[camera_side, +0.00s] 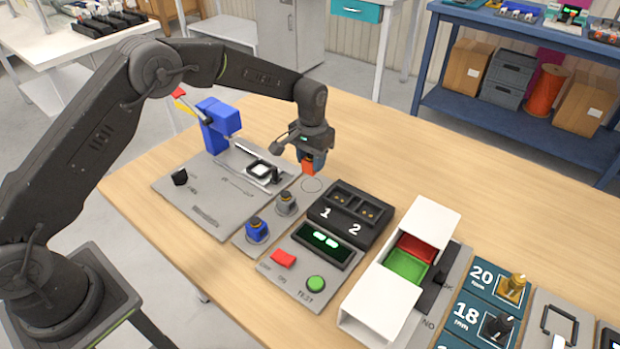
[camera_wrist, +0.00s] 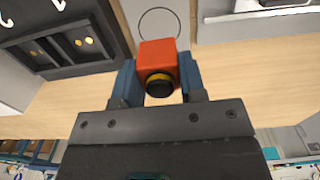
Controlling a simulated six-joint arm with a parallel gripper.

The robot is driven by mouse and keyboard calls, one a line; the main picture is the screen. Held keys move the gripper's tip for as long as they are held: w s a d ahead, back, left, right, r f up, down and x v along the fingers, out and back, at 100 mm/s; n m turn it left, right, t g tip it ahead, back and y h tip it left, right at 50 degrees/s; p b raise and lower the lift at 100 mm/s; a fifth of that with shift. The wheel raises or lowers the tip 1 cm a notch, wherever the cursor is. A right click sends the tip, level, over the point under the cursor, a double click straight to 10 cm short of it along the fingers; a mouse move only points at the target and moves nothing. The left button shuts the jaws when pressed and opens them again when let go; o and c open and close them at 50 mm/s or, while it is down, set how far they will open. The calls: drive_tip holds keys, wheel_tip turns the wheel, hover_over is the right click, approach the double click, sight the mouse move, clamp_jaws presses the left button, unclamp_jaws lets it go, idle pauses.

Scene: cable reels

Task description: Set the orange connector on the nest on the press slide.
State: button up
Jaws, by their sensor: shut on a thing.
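The orange connector (camera_side: 308,167) is held between the fingers of my gripper (camera_side: 313,160), above the bench near the press plate's right edge. In the wrist view the orange connector (camera_wrist: 158,60) is a block with a dark round end with a yellow ring, and the blue fingers of my gripper (camera_wrist: 158,78) close on its two sides. The nest (camera_side: 262,170) is a pale square in a dark frame on the press slide, to the left of my gripper. The press (camera_side: 217,125) is blue with a red-tipped lever and stands behind the slide.
A grey plate beside the press carries a blue connector (camera_side: 257,230), a grey one (camera_side: 286,202) and an empty marked circle (camera_side: 312,185). A black two-socket block (camera_side: 350,213) and a test panel (camera_side: 308,265) are nearby. A white chute (camera_side: 401,270) stands further right.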

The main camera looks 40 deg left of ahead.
drive_tip(key=shift+r, duration=1.25)
drive_tip(key=s+a, duration=0.1)
drive_tip(key=a, duration=0.3)
drive_tip(key=s+a, duration=0.2)
drive_tip(key=a, duration=0.3)
drive_tip(key=s+a, duration=0.2)
drive_tip(key=a, duration=0.2)
drive_tip(key=shift+a+f, duration=0.15)
drive_tip(key=shift+a, duration=0.1)
drive_tip(key=shift+f, duration=1.95)
drive_tip(key=shift+f, duration=0.15)
